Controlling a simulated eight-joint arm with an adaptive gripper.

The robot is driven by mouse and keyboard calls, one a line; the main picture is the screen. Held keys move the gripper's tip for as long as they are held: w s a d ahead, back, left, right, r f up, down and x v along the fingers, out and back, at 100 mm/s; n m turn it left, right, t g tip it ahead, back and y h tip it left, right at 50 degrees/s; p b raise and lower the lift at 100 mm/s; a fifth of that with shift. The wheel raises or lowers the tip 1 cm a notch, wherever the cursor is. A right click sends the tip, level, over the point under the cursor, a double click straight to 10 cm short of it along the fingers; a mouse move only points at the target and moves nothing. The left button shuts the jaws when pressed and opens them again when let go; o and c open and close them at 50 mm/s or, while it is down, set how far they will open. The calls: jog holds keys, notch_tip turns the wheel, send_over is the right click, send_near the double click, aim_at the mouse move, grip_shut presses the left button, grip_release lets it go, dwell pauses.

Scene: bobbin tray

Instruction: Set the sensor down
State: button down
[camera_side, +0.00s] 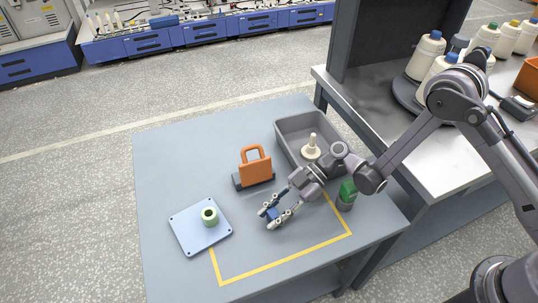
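My gripper (272,217) is over the front middle of the blue-grey table (165,180), pointing down and to the left. A small dark blue block (272,212), which looks like the sensor, shows between its fingers, and the fingers appear closed on it. The fingers cover part of the block. I cannot tell whether its underside touches the table. A yellow tape outline (285,267) lies on the table around the area below my gripper.
An orange-handled object (255,168) stands behind my gripper. A grey tray (290,128) holds a cream bobbin (312,148). A green-and-grey cylinder (346,195) stands right. The taped area's front is clear.

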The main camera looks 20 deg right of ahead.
aim_at(276, 211)
jog(key=shift+r, duration=0.15)
jog(key=shift+r, duration=0.55)
jog(key=r, duration=0.1)
jog(key=d+r, duration=0.1)
jog(key=r, duration=0.1)
jog(key=shift+w, duration=0.15)
jog(key=w+d+r+m+t+h, duration=0.1)
jog(key=w+d+r+m+t, duration=0.3)
jog(key=d+r, duration=0.4)
jog(key=w+d+r+m+t+h, duration=0.15)
jog(key=d+r+m+t, duration=0.35)
jog(key=d, duration=0.6)
jog(key=d+r+m+t+h, duration=0.5)
jog(key=d+r+m, duration=0.15)
jog(key=d, duration=0.35)
jog(key=s+d+f+m+h, duration=0.1)
jog(key=s+f+m+h, duration=0.3)
jog(key=shift+s+m+t, duration=0.3)
jog(key=shift+m+t, duration=0.05)
jog(key=shift+t, duration=0.05)
jog(key=shift+f+h, duration=0.1)
jog(key=shift+h, duration=0.15)
